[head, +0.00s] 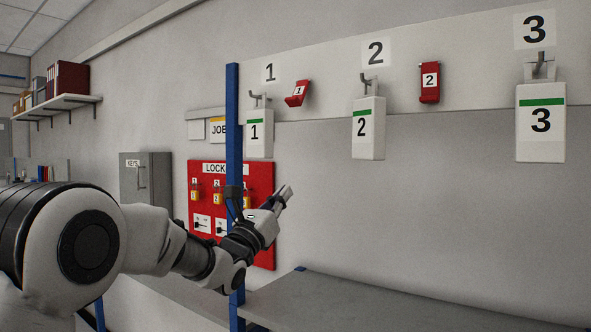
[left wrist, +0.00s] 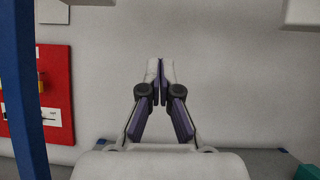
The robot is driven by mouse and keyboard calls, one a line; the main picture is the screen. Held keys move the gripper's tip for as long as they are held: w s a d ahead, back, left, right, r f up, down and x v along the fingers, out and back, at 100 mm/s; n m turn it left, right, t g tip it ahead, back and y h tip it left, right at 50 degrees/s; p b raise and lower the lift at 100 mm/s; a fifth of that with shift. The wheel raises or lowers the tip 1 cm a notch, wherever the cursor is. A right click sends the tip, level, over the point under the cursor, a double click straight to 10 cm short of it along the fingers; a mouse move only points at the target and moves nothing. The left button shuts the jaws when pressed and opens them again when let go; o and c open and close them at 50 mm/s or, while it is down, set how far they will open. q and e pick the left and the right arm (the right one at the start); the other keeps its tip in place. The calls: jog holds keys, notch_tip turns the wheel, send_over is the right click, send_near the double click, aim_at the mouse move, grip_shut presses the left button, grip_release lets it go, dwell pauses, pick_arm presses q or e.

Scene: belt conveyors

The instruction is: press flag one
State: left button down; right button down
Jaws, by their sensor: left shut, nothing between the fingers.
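Flag one (head: 297,93) is a small red piece with a white "1" label, mounted on the pale wall rail between hanging boxes one and two. It sits tilted, unlike red flag two (head: 430,82), which hangs upright. My left gripper (head: 286,192) is below flag one, in front of the wall and apart from it, pointing up and right. Its fingers are shut and empty, and they also show in the left wrist view (left wrist: 160,68). Flag one is not in the left wrist view. My right gripper is not in view.
White boxes one (head: 260,140), two (head: 369,135) and three (head: 541,145) hang from hooks on the rail. A blue post (head: 232,130) stands left of my gripper, before a red lockout board (head: 262,190). A grey bench (head: 400,305) lies below.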

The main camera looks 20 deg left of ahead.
pick_arm(q)
jog(key=m+t+h, duration=0.1)
send_near(298, 90)
notch_tip(298, 90, down, 6)
jog(key=s, duration=0.2)
jog(key=p+x, duration=0.7)
jog(key=x, duration=0.3)
jog(key=shift+w+a, duration=0.1)
jog(key=shift+w, duration=0.05)
jog(key=shift+r, duration=0.1)
